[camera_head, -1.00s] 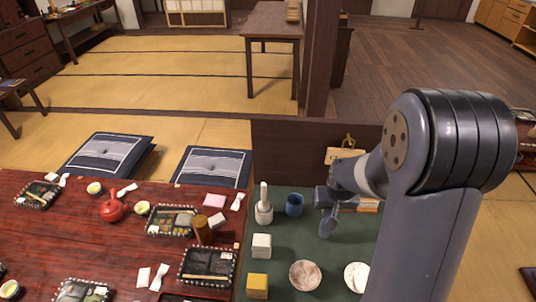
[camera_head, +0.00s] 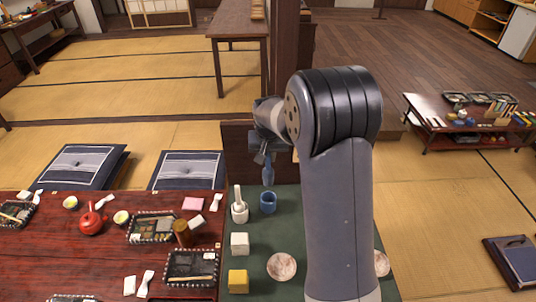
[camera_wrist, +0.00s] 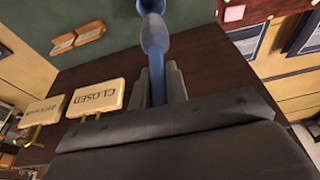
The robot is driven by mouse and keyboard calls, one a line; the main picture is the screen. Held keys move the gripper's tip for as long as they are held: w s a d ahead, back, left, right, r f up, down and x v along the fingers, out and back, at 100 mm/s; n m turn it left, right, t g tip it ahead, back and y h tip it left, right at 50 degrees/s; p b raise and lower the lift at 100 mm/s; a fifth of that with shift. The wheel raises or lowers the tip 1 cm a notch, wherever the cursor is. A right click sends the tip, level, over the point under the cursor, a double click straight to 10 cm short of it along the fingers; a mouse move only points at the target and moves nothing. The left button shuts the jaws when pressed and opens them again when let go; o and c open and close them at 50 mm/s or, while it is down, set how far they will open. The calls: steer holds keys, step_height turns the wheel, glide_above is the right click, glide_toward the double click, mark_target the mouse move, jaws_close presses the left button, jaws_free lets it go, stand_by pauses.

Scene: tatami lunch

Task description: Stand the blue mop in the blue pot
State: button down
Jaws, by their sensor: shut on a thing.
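The blue mop (camera_head: 268,174) hangs from my gripper (camera_head: 265,148), its head pointing down. In the head view it is right above the blue pot (camera_head: 268,203), apart from it as far as I can tell. The pot stands upright on the green mat. In the wrist view my gripper (camera_wrist: 158,85) is shut on the mop's thin handle, and the mop's rounded head (camera_wrist: 155,36) points to the top edge. A blue shape at that edge behind it looks like the pot (camera_wrist: 151,5), mostly cut off. My arm partly hides the gripper in the head view.
A white pot with a white tool (camera_head: 239,208) stands just left of the blue pot. A white cube (camera_head: 239,243), a yellow cube (camera_head: 238,281) and a round dish (camera_head: 281,267) are nearer. Closed signs (camera_wrist: 97,98) show in the wrist view.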

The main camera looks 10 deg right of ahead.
mark_target(268, 175)
steer(key=shift+f+b, duration=3.45)
steer(key=shift+f, duration=1.6)
steer(key=c, duration=1.3)
jaws_free()
steer(key=v, duration=1)
steer(key=shift+s+r+b, duration=0.1)
steer(key=shift+r+b, duration=0.3)
